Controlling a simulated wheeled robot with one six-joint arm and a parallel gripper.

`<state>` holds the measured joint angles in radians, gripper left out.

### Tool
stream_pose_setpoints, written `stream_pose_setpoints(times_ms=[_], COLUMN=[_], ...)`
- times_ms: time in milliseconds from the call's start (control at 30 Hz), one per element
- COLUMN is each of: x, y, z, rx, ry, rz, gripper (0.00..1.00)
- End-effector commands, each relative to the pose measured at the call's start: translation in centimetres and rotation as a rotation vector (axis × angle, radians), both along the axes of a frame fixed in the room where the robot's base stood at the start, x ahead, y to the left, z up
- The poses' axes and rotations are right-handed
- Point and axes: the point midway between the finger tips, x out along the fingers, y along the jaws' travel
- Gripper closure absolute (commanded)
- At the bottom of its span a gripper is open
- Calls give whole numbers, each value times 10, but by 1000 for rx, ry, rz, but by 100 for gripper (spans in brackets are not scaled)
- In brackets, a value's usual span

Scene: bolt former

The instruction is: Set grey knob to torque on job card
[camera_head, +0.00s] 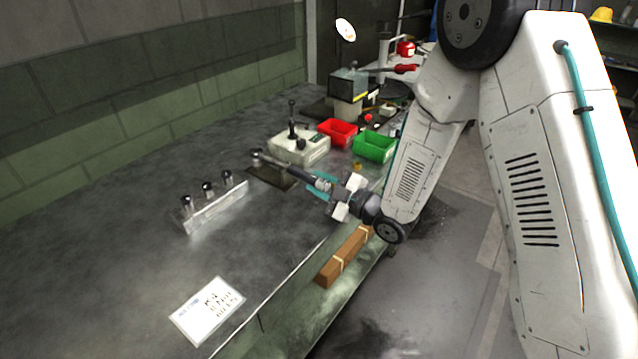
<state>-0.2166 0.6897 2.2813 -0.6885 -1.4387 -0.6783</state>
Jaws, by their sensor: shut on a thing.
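The job card (207,310) lies flat on the bench at the front, white with a blue printed corner and dark handwriting too small to read surely. My gripper (325,186), with teal fingers, is shut on a dark wrench-like tool (290,170) near the bench's right edge. The tool's round head (257,155) points left, by a dark flat plate (268,178). I cannot make out the grey knob for certain. A pale box (299,147) behind the tool carries an upright black lever and a small dark knob-like part. No scale or setting is legible.
A metal block (215,208) with several dark-topped bolts stands at the bench's left. Red (338,132) and green (375,147) bins and a yellow-striped machine (348,88) stand behind.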

Motion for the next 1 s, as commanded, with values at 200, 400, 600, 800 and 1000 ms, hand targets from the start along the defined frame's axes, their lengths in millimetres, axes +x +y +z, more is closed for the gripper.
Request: stream_pose_setpoints(times_ms=[200, 400, 600, 800, 1000], x=[0, 0, 0, -10, -32], y=[0, 0, 0, -15, -43], z=[-1, -1, 0, 0, -1], rx=[-2, -1, 0, 0, 0], ry=[3, 2, 1, 2, 4], rz=[0, -1, -1, -3, -4], gripper=[95, 50, 50, 50, 50])
